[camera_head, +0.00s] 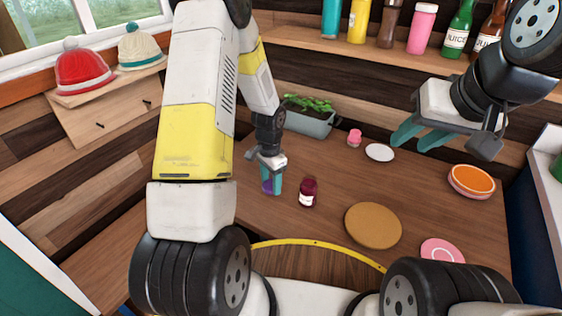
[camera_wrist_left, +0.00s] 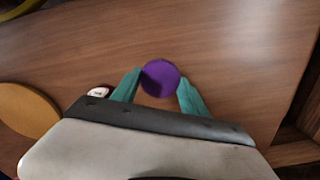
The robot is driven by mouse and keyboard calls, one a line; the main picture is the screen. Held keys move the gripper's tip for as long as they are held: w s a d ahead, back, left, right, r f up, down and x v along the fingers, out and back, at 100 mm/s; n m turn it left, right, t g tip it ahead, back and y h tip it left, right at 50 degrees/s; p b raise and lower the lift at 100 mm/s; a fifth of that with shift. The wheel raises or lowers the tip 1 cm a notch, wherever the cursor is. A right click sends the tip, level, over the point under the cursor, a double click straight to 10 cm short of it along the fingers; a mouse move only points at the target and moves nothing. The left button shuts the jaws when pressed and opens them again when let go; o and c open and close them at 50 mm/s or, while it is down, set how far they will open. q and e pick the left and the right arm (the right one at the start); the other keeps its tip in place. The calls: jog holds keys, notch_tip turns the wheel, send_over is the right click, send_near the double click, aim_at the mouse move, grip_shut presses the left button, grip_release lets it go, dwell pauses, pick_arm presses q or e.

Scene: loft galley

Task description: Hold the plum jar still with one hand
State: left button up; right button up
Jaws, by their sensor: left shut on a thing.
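The plum jar (camera_head: 267,186), purple with a round top, is between the teal fingers of my left gripper (camera_head: 272,180) at the left of the wooden table. In the left wrist view, the jar's round purple top (camera_wrist_left: 160,78) sits between both fingertips of my left gripper (camera_wrist_left: 158,92), which is shut on it. The fingers hide part of its sides. My right gripper (camera_head: 420,138) is raised at the upper right, with its two teal fingers apart and nothing between them.
A dark red jar (camera_head: 308,192) with a white label stands just right of the held jar. A round tan board (camera_head: 373,226), pink dish (camera_head: 442,252), orange bowl (camera_head: 471,181), white plate (camera_head: 379,152), small pink item (camera_head: 354,138) and planter (camera_head: 309,120) are on the table.

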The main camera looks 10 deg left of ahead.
pick_arm(q)
jog(key=s, duration=0.8)
jog(key=s+r, duration=0.1)
jog(key=s, duration=0.3)
jog(key=shift+d, duration=0.35)
